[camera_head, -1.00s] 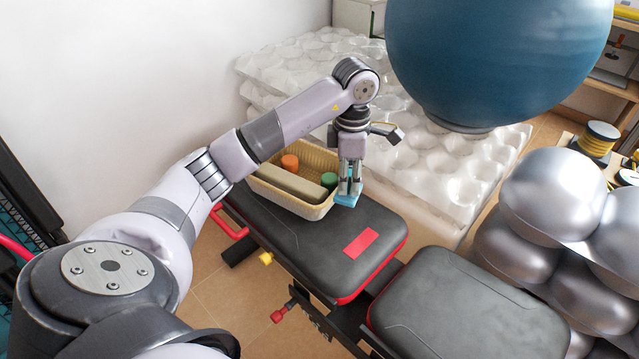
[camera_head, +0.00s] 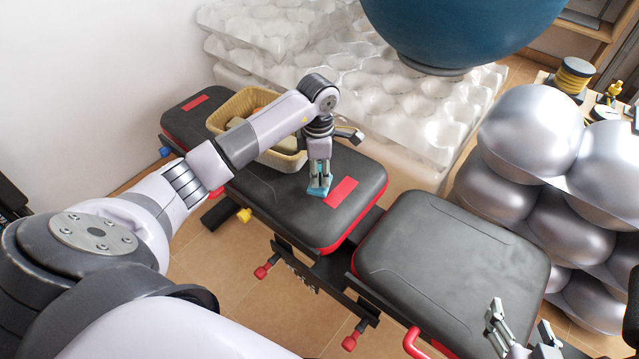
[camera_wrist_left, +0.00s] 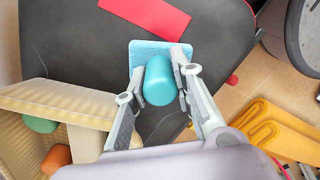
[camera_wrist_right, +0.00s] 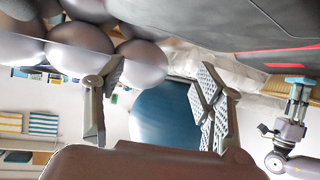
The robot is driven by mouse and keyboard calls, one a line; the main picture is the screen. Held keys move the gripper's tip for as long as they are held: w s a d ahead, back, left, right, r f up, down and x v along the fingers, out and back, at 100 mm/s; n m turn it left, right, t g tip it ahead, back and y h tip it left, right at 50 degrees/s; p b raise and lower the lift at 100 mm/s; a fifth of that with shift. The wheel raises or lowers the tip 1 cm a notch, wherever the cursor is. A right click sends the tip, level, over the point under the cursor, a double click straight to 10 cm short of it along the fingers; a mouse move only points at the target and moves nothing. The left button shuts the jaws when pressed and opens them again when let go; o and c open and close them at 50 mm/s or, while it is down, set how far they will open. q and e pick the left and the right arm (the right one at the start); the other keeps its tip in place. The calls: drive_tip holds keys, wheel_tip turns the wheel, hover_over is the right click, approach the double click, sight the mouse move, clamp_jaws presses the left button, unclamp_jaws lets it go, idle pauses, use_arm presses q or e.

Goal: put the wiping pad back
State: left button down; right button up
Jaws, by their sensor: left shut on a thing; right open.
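The wiping pad (camera_head: 320,188) is a light blue square with a teal cylindrical handle. My left gripper (camera_head: 320,176) is shut on the handle, with the pad facing down over the black bench cushion (camera_head: 285,210). In the left wrist view, the pad (camera_wrist_left: 141,49) lies close beside the red rectangle (camera_wrist_left: 150,14), and the handle (camera_wrist_left: 159,82) is between the fingers. I cannot tell whether the pad touches the cushion. The red rectangle (camera_head: 341,191) is just right of the pad. My right gripper (camera_head: 520,322) is open and empty at the lower right.
A cream basket (camera_head: 285,162) sits on the cushion left of the pad; the left wrist view shows a green (camera_wrist_left: 40,124) and an orange item (camera_wrist_left: 56,158) in it. A second cushion (camera_head: 450,260) is clear. Silver balls (camera_head: 530,125) stand right; a blue ball (camera_head: 460,30) is behind.

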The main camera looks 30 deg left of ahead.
sight(320, 183)
use_arm(q)
wheel_tip(320, 183, down, 3)
drive_tip(key=shift+f+b, duration=0.1)
drive_tip(key=shift+b, duration=0.3)
drive_tip(key=shift+f, duration=0.2)
use_arm(e)
drive_tip(key=shift+w+a+r+t+y, duration=0.2)
drive_tip(key=shift+w+r+t, duration=0.2)
drive_tip(key=shift+r, duration=0.25)
drive_tip(key=shift+w+a+r+t+y, duration=0.1)
drive_tip(key=shift+w+a+r+t, duration=0.1)
drive_tip(key=shift+w+r+t, duration=0.35)
drive_tip(key=shift+w+a+r+t+y, duration=0.1)
drive_tip(key=shift+w+a+r+t, duration=0.15)
drive_tip(key=shift+r, duration=0.5)
use_arm(q)
drive_tip(key=shift+f, duration=0.1)
drive_tip(key=c, duration=1.4)
unclamp_jaws()
drive_tip(key=shift+o, duration=0.2)
use_arm(e)
drive_tip(key=shift+r, duration=0.2)
